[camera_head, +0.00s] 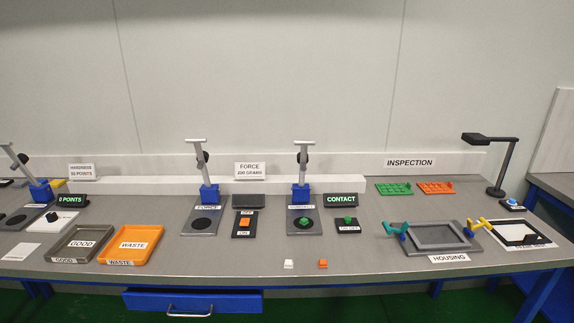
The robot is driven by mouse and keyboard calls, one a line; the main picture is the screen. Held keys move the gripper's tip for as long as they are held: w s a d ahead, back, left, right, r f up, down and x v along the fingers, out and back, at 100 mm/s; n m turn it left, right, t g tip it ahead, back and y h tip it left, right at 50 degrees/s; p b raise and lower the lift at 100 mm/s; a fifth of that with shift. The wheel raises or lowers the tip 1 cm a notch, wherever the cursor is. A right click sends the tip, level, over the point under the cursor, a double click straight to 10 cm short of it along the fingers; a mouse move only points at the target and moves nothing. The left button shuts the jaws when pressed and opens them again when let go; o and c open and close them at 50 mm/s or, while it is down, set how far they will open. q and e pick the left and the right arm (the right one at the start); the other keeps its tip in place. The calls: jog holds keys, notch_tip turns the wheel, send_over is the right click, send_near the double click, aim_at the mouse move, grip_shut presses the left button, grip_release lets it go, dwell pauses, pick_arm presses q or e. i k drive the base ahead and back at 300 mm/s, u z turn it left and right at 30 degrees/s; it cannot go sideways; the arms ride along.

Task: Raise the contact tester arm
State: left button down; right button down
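The contact tester stands right of the table's middle. Its silver post (304,168) has a T-shaped bar at the top and a dark knob on its side. A blue block (300,192) is at the foot of the post. In front is a grey base plate (313,212) with a dark disc, where a small green piece shows. A display (341,199) beside it reads CONTACT in green. Below the display is a dark box with a green button (349,221). Whether the post itself is the tester's arm is hard to tell. Neither of my grippers is in view.
A similar force tester (204,172) stands to the left, with an orange-switch box (245,222) between. Trays marked GOOD (54,258) and WASTE (105,258) lie further left. The housing tray (412,249) is at right. White and orange cubes (323,264) sit near the front edge.

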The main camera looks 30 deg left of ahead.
aim_at(303, 157)
jog(key=k, duration=0.1)
jog(key=u, duration=2.05)
jog(key=i, duration=1.05)
jog(key=z, duration=2.1)
